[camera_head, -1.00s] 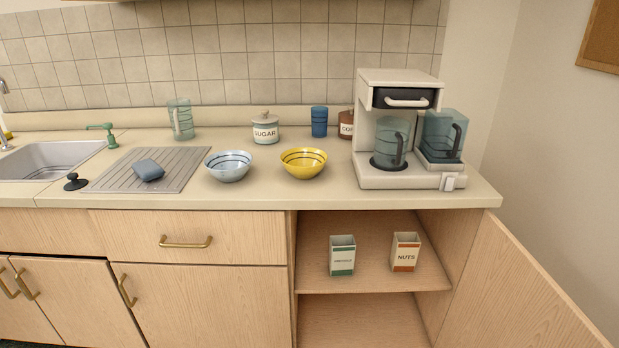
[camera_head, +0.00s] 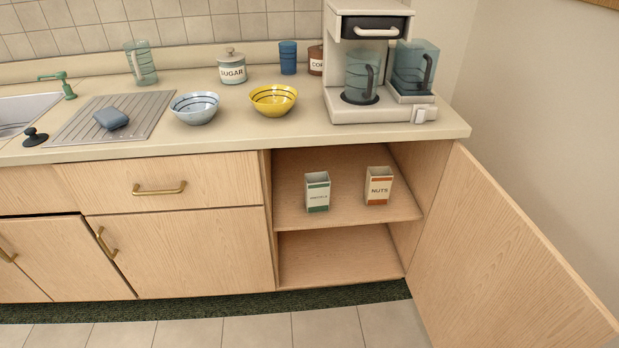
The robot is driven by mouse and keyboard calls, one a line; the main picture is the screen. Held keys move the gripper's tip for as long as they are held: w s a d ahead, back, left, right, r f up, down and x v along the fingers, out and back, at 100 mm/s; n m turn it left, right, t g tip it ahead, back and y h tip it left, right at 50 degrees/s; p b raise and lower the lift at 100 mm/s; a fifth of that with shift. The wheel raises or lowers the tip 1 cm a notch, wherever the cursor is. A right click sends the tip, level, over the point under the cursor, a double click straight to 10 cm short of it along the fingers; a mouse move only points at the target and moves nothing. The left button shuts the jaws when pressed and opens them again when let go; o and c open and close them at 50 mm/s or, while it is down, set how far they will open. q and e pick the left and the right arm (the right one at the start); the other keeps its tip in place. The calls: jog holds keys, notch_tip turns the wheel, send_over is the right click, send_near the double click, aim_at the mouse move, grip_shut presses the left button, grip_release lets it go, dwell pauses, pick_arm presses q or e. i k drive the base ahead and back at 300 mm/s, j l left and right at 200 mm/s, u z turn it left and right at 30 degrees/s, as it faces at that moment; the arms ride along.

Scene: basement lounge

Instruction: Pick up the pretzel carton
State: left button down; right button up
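The pretzel carton (camera_head: 317,193) is a small white box with a green band and green lettering too small to read surely. It stands upright on the upper shelf (camera_head: 345,212) inside the open lower cabinet, left of the nuts carton (camera_head: 379,187), with a gap between them. The nuts carton is white and orange-brown. Neither of my grippers is in the head view.
The cabinet door (camera_head: 500,255) stands wide open to the right. The countertop (camera_head: 245,132) overhangs the shelf and bears a blue bowl (camera_head: 195,108), a yellow bowl (camera_head: 273,99) and a coffee machine (camera_head: 342,110). The lower shelf looks empty, and the floor (camera_head: 255,333) in front is clear.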

aim_at(316, 184)
jog(key=i+j, duration=0.15)
jog(key=i, duration=0.35)
jog(key=i+j+u, duration=0.1)
jog(key=i, duration=0.35)
jog(key=i+j+u, duration=0.1)
jog(key=i, duration=0.4)
